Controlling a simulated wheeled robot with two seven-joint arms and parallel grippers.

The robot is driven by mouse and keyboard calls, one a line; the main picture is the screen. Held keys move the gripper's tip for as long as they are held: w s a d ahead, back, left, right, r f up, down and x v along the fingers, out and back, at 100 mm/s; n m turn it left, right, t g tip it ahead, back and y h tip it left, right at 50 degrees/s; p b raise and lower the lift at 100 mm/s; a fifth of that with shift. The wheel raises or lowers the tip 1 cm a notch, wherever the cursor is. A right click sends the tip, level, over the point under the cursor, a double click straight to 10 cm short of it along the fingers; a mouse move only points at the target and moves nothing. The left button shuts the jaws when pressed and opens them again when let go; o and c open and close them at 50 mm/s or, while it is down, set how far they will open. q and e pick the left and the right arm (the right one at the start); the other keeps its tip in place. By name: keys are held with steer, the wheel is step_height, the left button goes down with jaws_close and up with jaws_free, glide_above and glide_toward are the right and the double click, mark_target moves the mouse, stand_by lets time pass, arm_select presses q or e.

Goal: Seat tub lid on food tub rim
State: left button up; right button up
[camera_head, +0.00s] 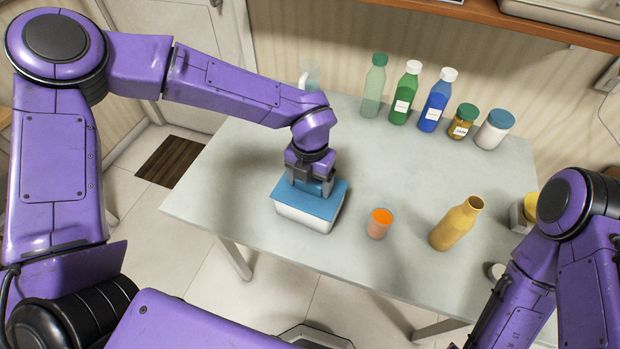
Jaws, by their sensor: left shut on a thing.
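The blue tub lid (325,206) is a flat rectangle lying level over the top of the white food tub (305,220). It looks lined up with the rim, and no clear gap shows; whether it is fully seated cannot be told. My left gripper (311,189) reaches down from above and is shut on the lid near its middle back. The fingers hide part of the lid. The tub stands upright on the table, left of centre. My right arm is at the right edge, and its gripper is not in view.
Several capped bottles and jars (435,107) line the back. A clear pitcher (309,75) is behind my left arm. The table's left side is free.

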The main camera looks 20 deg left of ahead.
arm_select(q)
steer(key=shift+f, duration=0.4)
steer(key=o, duration=1)
step_height(320, 180, up, 11)
steer(key=shift+f+b, duration=0.2)
steer(key=shift+b, duration=0.55)
